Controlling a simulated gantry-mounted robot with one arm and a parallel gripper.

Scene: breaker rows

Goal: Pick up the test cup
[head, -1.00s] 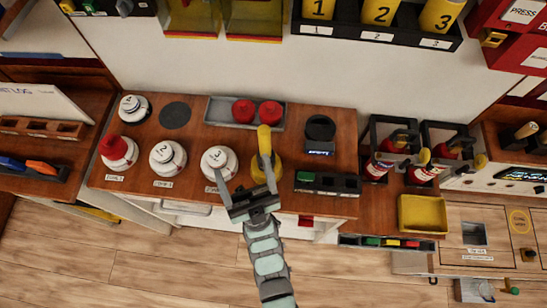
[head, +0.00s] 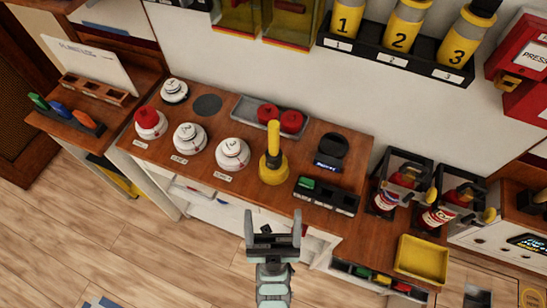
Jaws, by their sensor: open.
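The test cup appears to be the yellow cup-like tool (head: 273,168) with an upright yellow handle and a dark band at the handle's foot. It stands upright on the brown wooden counter (head: 200,141), right of a white round unit (head: 232,154). My gripper (head: 272,213) is open and empty. In the picture it is below the test cup, past the counter's front edge, with its two fingers pointing up toward the cup. A clear gap shows between the fingertips and the cup.
Other white round units (head: 189,138) are left. A yellow tray (head: 421,260) is far right.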

